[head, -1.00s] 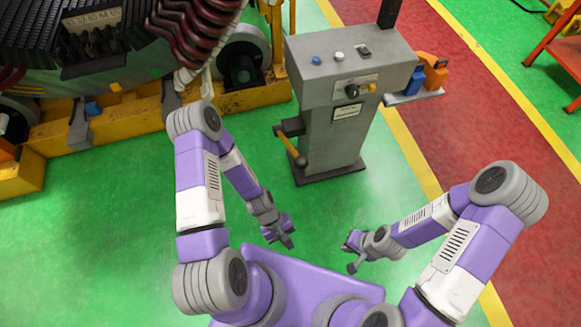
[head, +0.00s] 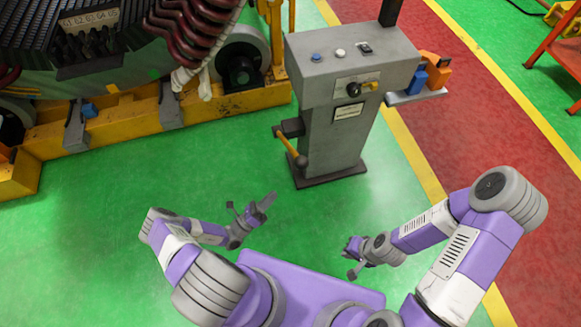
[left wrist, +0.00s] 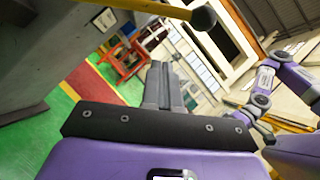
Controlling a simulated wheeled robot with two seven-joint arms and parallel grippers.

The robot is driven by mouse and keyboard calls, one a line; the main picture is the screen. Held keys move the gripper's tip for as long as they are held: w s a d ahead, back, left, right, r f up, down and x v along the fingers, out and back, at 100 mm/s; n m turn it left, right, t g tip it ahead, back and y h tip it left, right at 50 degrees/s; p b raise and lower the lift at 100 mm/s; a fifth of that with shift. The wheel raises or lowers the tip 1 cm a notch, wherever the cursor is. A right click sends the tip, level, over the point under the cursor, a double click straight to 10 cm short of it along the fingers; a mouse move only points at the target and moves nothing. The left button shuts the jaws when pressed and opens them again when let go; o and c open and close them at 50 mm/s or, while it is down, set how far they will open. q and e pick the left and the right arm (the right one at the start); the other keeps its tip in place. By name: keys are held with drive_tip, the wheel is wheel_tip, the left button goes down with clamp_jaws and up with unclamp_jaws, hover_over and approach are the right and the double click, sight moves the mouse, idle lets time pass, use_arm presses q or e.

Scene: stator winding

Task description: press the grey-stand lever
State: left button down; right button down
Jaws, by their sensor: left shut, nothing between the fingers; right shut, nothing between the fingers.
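The grey stand (head: 318,125) is upright on the green floor at the upper middle of the head view. Its lever (head: 289,147), a yellow bar with a dark round knob, slants down to the right from the stand's left side. The lever also shows at the top of the left wrist view (left wrist: 150,8), knob at its right end. My left gripper (head: 268,199) is shut and empty, in front of the stand and apart from the lever, pointing up and right. It shows in the left wrist view (left wrist: 162,75). My right gripper (head: 350,258) is shut and empty, further right.
A large stator (head: 90,50) with red coils rests on a yellow frame (head: 130,122) at left. Green floor around my left gripper is clear.

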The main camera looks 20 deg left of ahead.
use_arm(q)
drive_tip(key=a+r+x, duration=0.1)
drive_tip(key=a+x, duration=0.1)
drive_tip(key=x, duration=1.1)
drive_tip(key=shift+r+b, duration=0.35)
drive_tip(key=shift+b, duration=0.1)
